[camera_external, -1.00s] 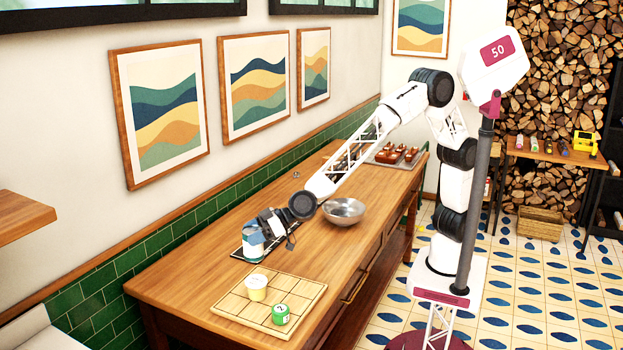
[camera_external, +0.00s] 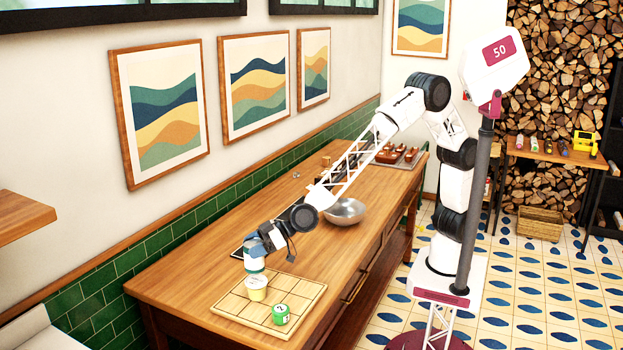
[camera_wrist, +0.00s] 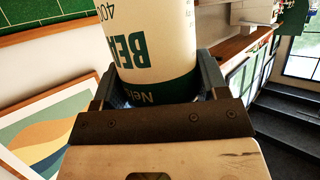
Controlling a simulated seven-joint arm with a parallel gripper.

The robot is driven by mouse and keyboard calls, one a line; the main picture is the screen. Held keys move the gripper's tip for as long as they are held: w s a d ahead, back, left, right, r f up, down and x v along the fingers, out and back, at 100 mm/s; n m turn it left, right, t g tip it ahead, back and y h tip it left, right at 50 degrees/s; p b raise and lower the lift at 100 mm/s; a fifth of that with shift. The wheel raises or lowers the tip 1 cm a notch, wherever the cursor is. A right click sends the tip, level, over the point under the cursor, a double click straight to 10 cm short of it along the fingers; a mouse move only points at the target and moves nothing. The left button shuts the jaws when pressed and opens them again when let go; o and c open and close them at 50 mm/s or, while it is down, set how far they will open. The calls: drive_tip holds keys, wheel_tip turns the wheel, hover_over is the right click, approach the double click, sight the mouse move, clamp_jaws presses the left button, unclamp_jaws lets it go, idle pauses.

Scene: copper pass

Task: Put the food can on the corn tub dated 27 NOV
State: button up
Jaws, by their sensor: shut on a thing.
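My gripper (camera_external: 262,241) is shut on the food can (camera_external: 254,263), a pale can with a dark green band. In the wrist view the can (camera_wrist: 152,40) shows large green letters beginning "BEA" between the two fingers (camera_wrist: 152,88). The can is upright in the external view, just above or behind a yellow-and-white tub (camera_external: 257,290); I cannot tell whether they touch. A green tub with a white-marked lid (camera_external: 281,314) stands to the right and nearer the camera. Both tubs are on a light wooden board (camera_external: 235,306). No date is readable on either tub.
A metal bowl (camera_external: 345,212) stands on the table (camera_external: 180,290) beneath my arm. A dark mat lies behind my gripper, partly hidden. A tray with brown items (camera_external: 397,155) is at the far end. The board's left part is clear.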

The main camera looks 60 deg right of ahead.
idle(0.3)
drive_tip(key=shift+f, duration=2)
drive_tip(key=shift+f, duration=0.15)
drive_tip(key=o, duration=1.2)
drive_tip(key=v, duration=0.7)
drive_tip(key=shift+s+d+r, duration=0.1)
drive_tip(key=shift+s+r, duration=0.1)
drive_tip(key=shift+r, duration=0.1)
